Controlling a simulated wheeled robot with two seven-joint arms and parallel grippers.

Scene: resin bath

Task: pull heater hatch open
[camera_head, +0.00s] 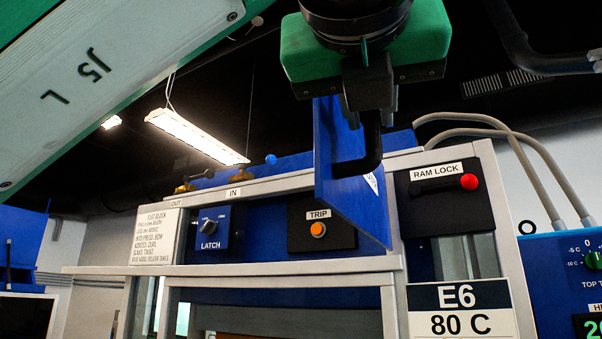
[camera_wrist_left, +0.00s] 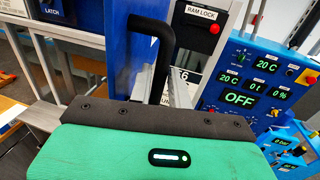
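The heater hatch (camera_head: 347,185) is a blue panel standing out from the front of the metal-framed press, open at an angle. Its black bent handle (camera_head: 371,150) is at its upper part. My left gripper (camera_head: 370,108), with a green body, reaches down from above, and its two fingers sit on either side of the handle, seemingly shut on it. In the left wrist view the black handle (camera_wrist_left: 152,27) rises between the fingers (camera_wrist_left: 160,88), and the blue hatch (camera_wrist_left: 124,35) is behind it. My right gripper is not in view.
The TRIP button panel (camera_head: 318,229) and LATCH knob panel (camera_head: 209,228) are left of the hatch. The RAM LOCK panel (camera_head: 437,190) with a red knob is close to its right. An E6 80 C sign (camera_head: 460,310) is below. A blue control box (camera_wrist_left: 250,80) is farther right.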

